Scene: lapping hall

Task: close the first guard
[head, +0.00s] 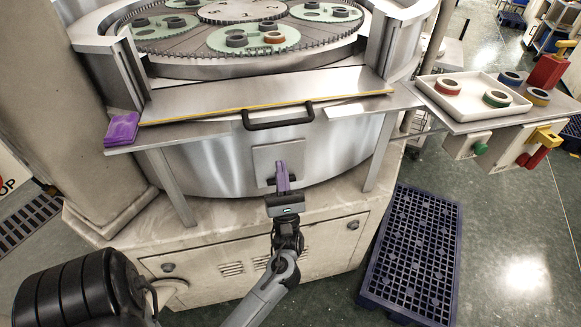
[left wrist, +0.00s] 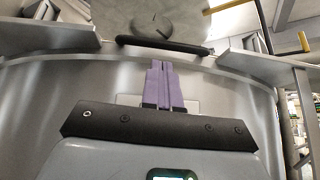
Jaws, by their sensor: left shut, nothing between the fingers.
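The guard (head: 215,98) is a flat steel panel with a yellow strip along its front edge, between two steel posts on the front of the round lapping machine. It lies low, and the toothed ring behind it is exposed. Its black bar handle (head: 278,118) sticks out at the front; the handle also shows in the left wrist view (left wrist: 165,46). My left gripper (head: 282,166) has purple fingers, shut and empty, pointing up in front of the machine's drum, below the handle and apart from it. The fingers show in the left wrist view (left wrist: 163,66). My right gripper is not in view.
A purple cloth (head: 121,128) lies at the ledge's left end. On the right, a side table holds a white tray (head: 471,110) with rings, and more rings beside it. A dark blue pallet (head: 413,255) lies on the floor. The stone base (head: 130,228) juts out below.

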